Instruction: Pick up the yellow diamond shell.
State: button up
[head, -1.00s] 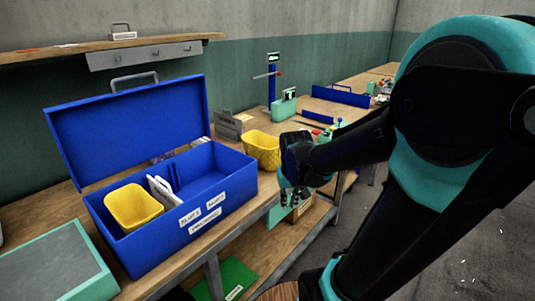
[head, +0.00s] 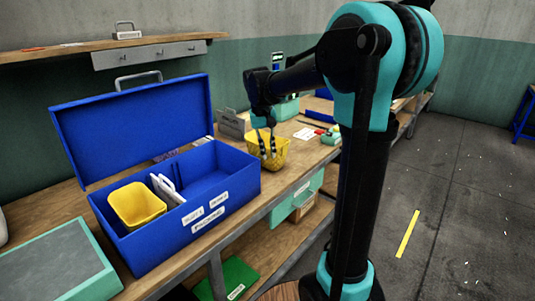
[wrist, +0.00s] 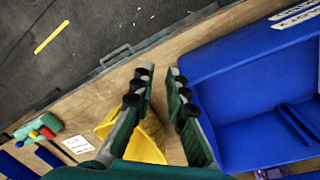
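A yellow shell (head: 276,156) with a textured, patterned wall stands on the workbench just right of the blue box. It also shows in the wrist view (wrist: 149,143), partly hidden behind my left finger. Another yellow shell (head: 136,205), with a smoother look, sits inside the blue box at its left end. My gripper (head: 267,146) is at the patterned shell, its fingers overlapping the shell in the head view. In the wrist view my gripper (wrist: 158,78) is open with a clear gap between the fingertips. I cannot tell whether a finger touches the shell.
The blue box (head: 160,256) with its raised lid stands close left of the patterned shell. Behind are a grey holder (head: 231,124) and a teal press (head: 287,108). A white card (head: 305,133) and small coloured parts lie to the right. The bench front edge is close.

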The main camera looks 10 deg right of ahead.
aim_at(276, 163)
jog(key=i+l+u, duration=0.4)
jog(key=l, duration=0.25)
jog(key=i+l+u, duration=0.2)
jog(key=l, duration=0.2)
jog(key=i+l+u, duration=0.15)
jog(key=l, duration=0.25)
jog(key=k, duration=0.05)
